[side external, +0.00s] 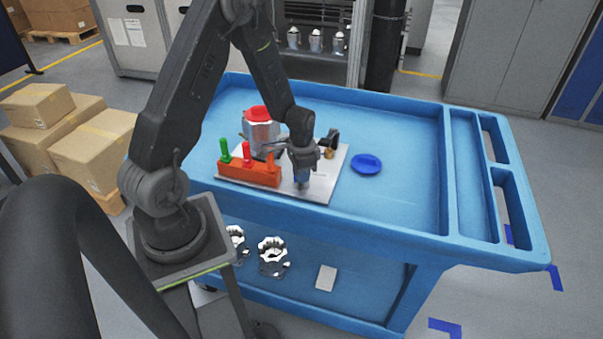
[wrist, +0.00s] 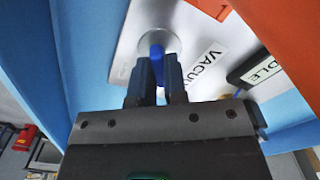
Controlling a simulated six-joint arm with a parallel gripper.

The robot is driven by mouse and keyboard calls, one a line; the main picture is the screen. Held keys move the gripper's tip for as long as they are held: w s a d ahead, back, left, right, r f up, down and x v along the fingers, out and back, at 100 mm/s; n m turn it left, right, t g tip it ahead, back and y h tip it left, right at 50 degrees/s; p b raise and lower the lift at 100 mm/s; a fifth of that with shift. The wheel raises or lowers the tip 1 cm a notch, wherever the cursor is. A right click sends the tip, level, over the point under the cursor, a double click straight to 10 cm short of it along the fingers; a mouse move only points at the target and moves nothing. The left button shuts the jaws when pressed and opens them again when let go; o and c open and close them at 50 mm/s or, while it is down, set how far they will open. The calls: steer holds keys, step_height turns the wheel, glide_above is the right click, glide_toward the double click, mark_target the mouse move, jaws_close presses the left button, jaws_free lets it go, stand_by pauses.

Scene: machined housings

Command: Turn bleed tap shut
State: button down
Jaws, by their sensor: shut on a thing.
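The bleed tap, a blue handle on a round silver boss, shows in the wrist view (wrist: 157,50). It stands on a pale panel (wrist: 203,37) beside a label reading "VACU". My gripper (wrist: 157,72) is shut on the blue handle, one dark finger on each side. In the side view my gripper (side external: 302,183) points down at the near edge of the panel (side external: 321,195). The fingers hide part of the handle, and its exact angle is hard to tell.
An orange block (side external: 249,173) with green and orange handles sits left of my gripper. Behind it stands a metal housing with a red top (side external: 257,116). A blue dish (side external: 366,164) lies to the right on the blue cart (side external: 411,194), whose right side is clear.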

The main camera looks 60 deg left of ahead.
steer(key=c, duration=1.2)
jaws_free()
steer(key=shift+o, duration=0.2)
steer(key=shift+r, duration=0.1)
step_height(320, 180, up, 14)
